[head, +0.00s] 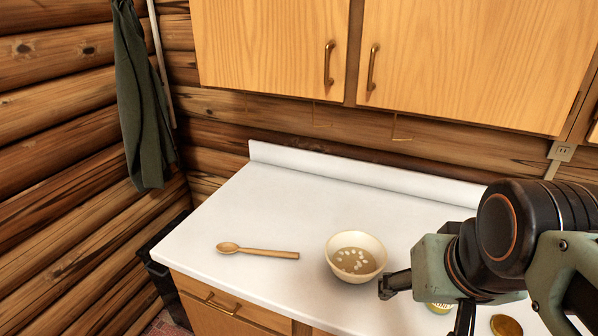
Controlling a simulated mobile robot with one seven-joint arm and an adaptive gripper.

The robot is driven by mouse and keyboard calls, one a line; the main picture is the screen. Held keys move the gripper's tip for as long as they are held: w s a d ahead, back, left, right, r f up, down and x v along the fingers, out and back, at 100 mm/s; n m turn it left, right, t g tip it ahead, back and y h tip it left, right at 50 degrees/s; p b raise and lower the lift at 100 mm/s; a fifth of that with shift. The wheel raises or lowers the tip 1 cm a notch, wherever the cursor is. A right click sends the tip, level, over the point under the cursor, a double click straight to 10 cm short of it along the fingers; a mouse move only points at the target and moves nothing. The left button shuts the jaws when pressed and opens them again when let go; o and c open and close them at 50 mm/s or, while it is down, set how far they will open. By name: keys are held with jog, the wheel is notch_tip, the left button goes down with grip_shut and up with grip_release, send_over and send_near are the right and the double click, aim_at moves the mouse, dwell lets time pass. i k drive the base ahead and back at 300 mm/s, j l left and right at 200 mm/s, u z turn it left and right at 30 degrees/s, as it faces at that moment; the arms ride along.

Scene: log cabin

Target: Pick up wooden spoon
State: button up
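A light wooden spoon (258,251) lies flat on the white countertop (230,212). Its bowl end points left and its handle points right. My gripper (430,305) is at the lower right, to the right of the spoon and well apart from it. One dark finger shows beside the bowl, and another reaches down toward the bottom edge of the picture. The fingers are spread apart, with no object seen held between them.
A cream bowl (356,258) with pale pieces in it stands between the spoon and my gripper. A round brown item (506,325) and a partly hidden yellowish item lie near my gripper. Wooden cabinets (460,60) hang above. The counter's back left is clear.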

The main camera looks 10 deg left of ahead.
aim_at(225, 248)
jog(key=u, duration=1)
jog(key=i+j+z, duration=0.45)
jog(key=j, duration=0.3)
